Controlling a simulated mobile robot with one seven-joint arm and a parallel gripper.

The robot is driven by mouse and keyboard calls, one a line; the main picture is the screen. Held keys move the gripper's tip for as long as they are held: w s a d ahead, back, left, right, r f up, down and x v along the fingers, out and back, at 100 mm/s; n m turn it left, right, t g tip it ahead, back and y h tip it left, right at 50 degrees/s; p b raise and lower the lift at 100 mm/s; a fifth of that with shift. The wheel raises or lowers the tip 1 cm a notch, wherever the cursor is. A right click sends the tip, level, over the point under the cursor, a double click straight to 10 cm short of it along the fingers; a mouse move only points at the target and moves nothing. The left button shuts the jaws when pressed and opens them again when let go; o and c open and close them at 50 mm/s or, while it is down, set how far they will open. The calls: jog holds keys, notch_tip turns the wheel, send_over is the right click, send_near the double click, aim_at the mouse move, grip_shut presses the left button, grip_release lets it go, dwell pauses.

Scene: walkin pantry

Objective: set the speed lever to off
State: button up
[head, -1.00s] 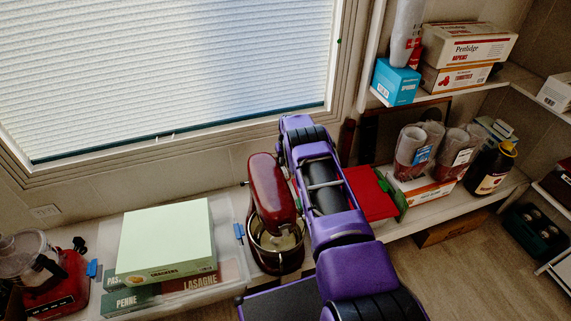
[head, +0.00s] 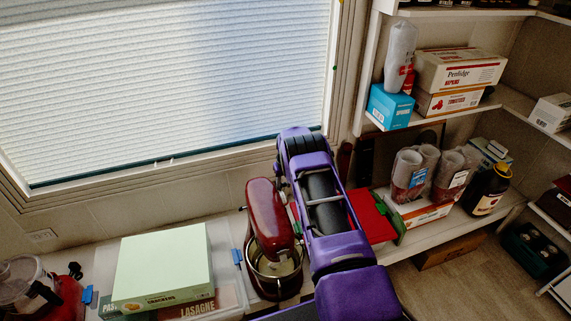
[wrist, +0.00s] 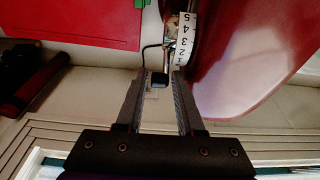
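The red stand mixer (head: 270,218) stands on the counter below the window, with a metal bowl under its head. In the wrist view, its glossy red side (wrist: 235,60) fills the right. A white speed scale (wrist: 186,35) with black numbers, 5 and 4 among them, shows at top centre. The speed lever, a thin rod with a black knob (wrist: 160,80), sits beside the scale's low end. My gripper (wrist: 158,74) is open, its fingers on either side of the knob with visible gaps. In the head view my purple arm hides the gripper and the lever.
Left of the mixer, a pale green crackers box (head: 160,265) rests on other packages. Stacked cups (head: 410,172) and a dark bottle (head: 487,190) stand farther right.

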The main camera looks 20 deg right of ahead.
jog(key=p+v, duration=0.1)
jog(key=v, duration=1.2)
jog(key=shift+r+p, duration=0.35)
jog(key=shift+r, duration=0.05)
